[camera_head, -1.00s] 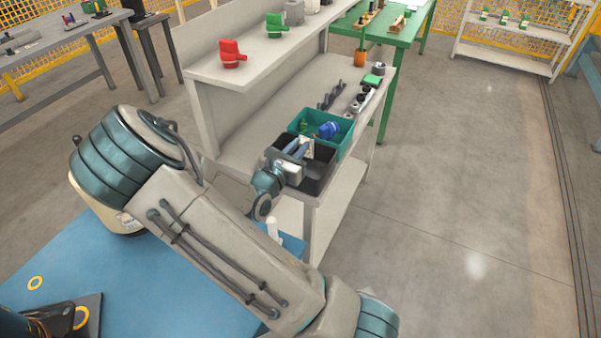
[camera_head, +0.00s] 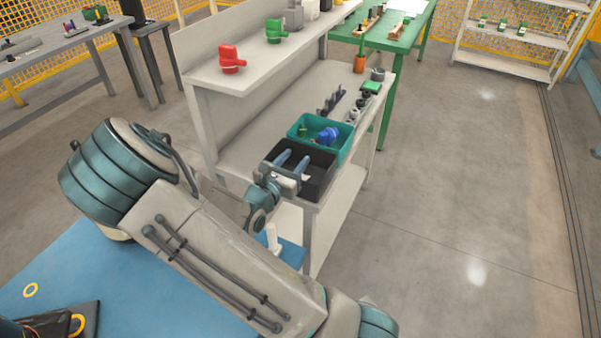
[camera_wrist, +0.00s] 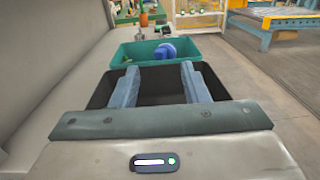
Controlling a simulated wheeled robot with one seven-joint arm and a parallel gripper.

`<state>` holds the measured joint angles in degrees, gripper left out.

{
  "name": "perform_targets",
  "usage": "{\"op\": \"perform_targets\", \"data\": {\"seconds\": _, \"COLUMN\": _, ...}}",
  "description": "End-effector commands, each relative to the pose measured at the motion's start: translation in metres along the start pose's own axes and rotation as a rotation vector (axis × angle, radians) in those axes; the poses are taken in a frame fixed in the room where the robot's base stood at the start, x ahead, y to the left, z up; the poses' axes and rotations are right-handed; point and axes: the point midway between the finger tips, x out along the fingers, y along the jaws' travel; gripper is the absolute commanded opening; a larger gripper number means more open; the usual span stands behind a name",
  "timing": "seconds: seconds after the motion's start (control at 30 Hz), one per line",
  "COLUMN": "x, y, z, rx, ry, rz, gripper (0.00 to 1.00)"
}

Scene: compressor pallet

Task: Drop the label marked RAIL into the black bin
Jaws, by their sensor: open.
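The black bin (camera_head: 320,183) stands at the near end of the grey workbench. It also shows in the wrist view (camera_wrist: 99,94), below and beyond my fingers. My gripper (camera_head: 293,161) is over the bin with its two blue-grey fingers spread apart. In the wrist view the gap between the fingertips (camera_wrist: 159,70) is empty, with the dark bin behind it. I cannot make out the RAIL label in either current view; the bin's floor is partly hidden by my gripper.
A teal bin (camera_head: 343,153) with a blue part (camera_head: 328,135) and a green piece adjoins the black bin on its far side. Small parts lie farther along the bench. A raised shelf (camera_head: 250,66) with red and green parts runs along the left. Floor at right is clear.

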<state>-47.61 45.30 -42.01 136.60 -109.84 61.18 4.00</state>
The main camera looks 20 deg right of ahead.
Motion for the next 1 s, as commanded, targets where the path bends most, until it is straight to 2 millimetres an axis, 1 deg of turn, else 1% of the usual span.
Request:
{"op": "perform_targets", "data": {"seconds": 0.03, "x": -0.012, "y": 0.001, "z": -0.001, "rx": 0.000, "ry": 0.002, "rz": 0.005, "gripper": 0.41}}
{"op": "perform_targets", "data": {"seconds": 0.3, "x": -0.074, "y": 0.002, "z": -0.001, "rx": 0.000, "ry": 0.002, "rz": 0.007, "gripper": 0.41}}
{"op": "perform_targets", "data": {"seconds": 0.4, "x": -0.092, "y": 0.001, "z": 0.000, "rx": 0.000, "ry": 0.002, "rz": 0.005, "gripper": 0.41}}
{"op": "perform_targets", "data": {"seconds": 0.5, "x": -0.105, "y": 0.001, "z": 0.000, "rx": -0.001, "ry": 0.000, "rz": 0.004, "gripper": 0.41}}
{"op": "perform_targets", "data": {"seconds": 0.6, "x": -0.113, "y": 0.000, "z": 0.000, "rx": -0.001, "ry": 0.000, "rz": 0.002, "gripper": 0.41}}
{"op": "perform_targets", "data": {"seconds": 0.7, "x": -0.117, "y": 0.000, "z": 0.000, "rx": -0.001, "ry": -0.001, "rz": 0.000, "gripper": 0.41}}
{"op": "perform_targets", "data": {"seconds": 1.0, "x": -0.117, "y": 0.000, "z": 0.000, "rx": -0.001, "ry": -0.001, "rz": 0.000, "gripper": 0.41}}
